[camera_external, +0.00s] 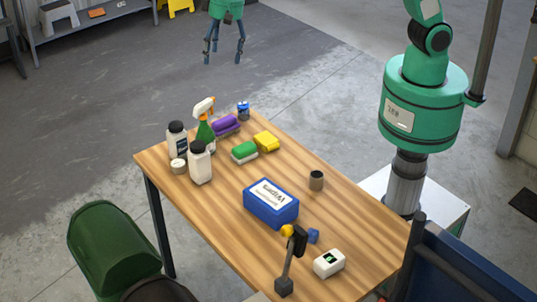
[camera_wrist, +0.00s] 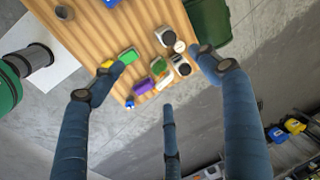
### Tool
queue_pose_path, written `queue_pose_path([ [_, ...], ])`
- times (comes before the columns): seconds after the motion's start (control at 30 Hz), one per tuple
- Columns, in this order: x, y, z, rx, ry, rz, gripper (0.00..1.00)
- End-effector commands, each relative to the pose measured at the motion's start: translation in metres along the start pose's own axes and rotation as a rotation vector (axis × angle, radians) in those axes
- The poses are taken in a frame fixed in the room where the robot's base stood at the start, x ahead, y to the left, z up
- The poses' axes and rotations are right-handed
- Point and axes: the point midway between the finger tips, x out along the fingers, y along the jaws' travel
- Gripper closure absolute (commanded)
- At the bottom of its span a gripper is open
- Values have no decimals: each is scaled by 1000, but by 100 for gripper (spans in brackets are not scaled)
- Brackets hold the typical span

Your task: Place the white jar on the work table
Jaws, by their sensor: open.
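Two white jars with black lids stand upright on the wooden work table (camera_external: 323,222). The nearer jar (camera_external: 200,166) is mostly plain white; the other jar (camera_external: 178,146) stands just behind it with a darker label. Both also show from above in the wrist view, the nearer one (camera_wrist: 164,36) and the other (camera_wrist: 182,67). Which one is meant, I cannot tell. My gripper (camera_external: 223,56) hangs open and empty above and beyond the far end of the table, away from the jars. Its spread fingers (camera_wrist: 157,60) frame the table end in the wrist view.
A small white round item (camera_external: 179,166) stands beside the jars. A spray bottle (camera_external: 205,128), purple brush (camera_external: 225,126), green sponge (camera_external: 244,151), yellow sponge (camera_external: 266,141), blue wipes box (camera_external: 271,204) and metal cup (camera_external: 316,180) crowd the table. A green bin (camera_external: 112,247) stands left.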

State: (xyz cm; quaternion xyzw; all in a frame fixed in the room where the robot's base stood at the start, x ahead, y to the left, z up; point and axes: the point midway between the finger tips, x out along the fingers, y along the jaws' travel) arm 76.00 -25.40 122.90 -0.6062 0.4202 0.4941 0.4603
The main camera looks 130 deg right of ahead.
Motion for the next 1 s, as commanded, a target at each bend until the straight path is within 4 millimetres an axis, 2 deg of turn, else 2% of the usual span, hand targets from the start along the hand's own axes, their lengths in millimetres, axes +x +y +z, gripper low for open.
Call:
queue_pose_path([
  [0.03, -15, 4, 12, -34, 4, -10, 25],
  [0.1, -32, 11, 26, -81, 9, -21, 25],
  [0.5, -114, 62, 107, -354, 41, -80, 25],
  [0.8, -159, 112, 165, -558, 72, -123, 25],
  [1.0, -180, 150, 200, -695, 96, -151, 25],
])
